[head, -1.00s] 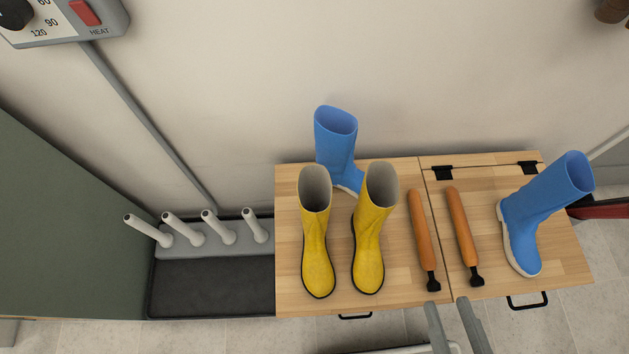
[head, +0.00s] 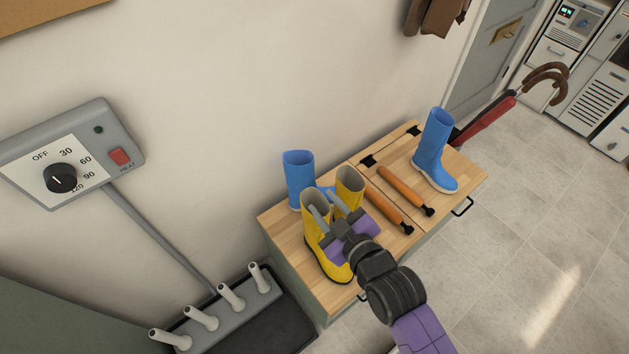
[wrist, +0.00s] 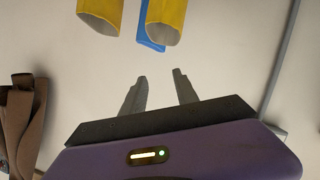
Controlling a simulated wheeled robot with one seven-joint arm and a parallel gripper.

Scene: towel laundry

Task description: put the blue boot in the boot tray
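One blue boot (head: 299,178) stands at the back left of the wooden bench top (head: 283,226), partly hidden behind two yellow boots, (head: 316,238) and (head: 349,187). Another blue boot (head: 436,148) stands upright on the bench's right part. My gripper (head: 336,204) is above the yellow boots, partly covering them. In the wrist view its fingers (wrist: 160,76) are apart with nothing between them. Beyond them show the yellow boots (wrist: 167,20) and a strip of blue boot (wrist: 150,43). The dark boot tray (head: 286,328) is on the floor left of the bench, with no boot visible in it.
White pegs (head: 231,296) on a grey bar line the tray's back. Two orange-handled tools (head: 405,190) lie mid-bench. A heat dial box (head: 75,155) is on the wall. A red umbrella (head: 484,122) stands right of the bench. The floor at right is clear.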

